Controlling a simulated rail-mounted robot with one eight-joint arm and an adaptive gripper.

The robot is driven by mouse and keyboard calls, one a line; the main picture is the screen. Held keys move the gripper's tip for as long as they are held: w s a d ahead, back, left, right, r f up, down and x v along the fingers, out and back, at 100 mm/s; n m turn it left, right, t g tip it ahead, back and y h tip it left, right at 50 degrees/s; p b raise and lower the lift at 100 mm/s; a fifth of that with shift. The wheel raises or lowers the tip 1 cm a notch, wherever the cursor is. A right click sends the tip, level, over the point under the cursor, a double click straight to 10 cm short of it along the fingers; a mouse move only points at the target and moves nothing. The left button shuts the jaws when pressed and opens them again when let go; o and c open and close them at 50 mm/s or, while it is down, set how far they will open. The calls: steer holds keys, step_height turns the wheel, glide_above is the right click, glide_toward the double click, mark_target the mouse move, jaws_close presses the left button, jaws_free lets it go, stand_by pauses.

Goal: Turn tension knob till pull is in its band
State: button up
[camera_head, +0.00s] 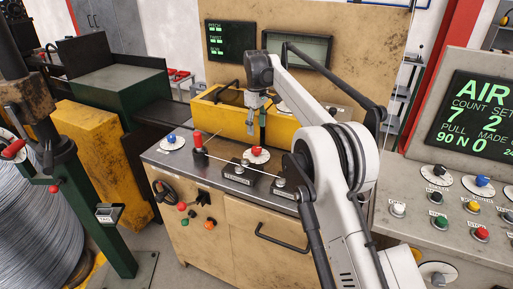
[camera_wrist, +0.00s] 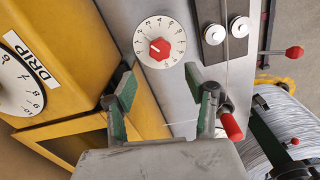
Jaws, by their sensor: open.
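A red knob (camera_head: 257,151) on a white numbered dial sits on the grey bench top. It also shows in the wrist view (camera_wrist: 160,48), just beyond my fingertips. A blue knob (camera_head: 172,138) on a similar dial is farther left. I cannot read a label that tells which is the tension knob. The display panel (camera_head: 470,120) at right reads "PULL 90 N"; no pull band is legible. My gripper (camera_head: 251,128) is above the bench near the red knob. In the wrist view my gripper (camera_wrist: 163,76) is open, its fingers apart and nothing between them.
A red upright handle (camera_head: 197,140) stands left of the red knob; in the wrist view it (camera_wrist: 231,126) is close beside my right finger. A thin wire runs past rollers (camera_head: 243,165) along the bench. A yellow housing (camera_head: 212,113) with a drip dial (camera_wrist: 18,82) lies behind.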

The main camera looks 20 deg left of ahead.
mark_target(256, 148)
step_height(256, 148, down, 10)
steer(key=shift+r, duration=0.1)
steer(key=shift+c, duration=0.4)
steer(key=c, duration=1.1)
steer(key=shift+m+b, duration=0.5)
steer(key=shift+m, duration=0.5)
steer(key=m+b, duration=0.1)
steer(key=m, duration=0.2)
steer(key=shift+m, duration=0.3)
steer(key=o, duration=1.2)
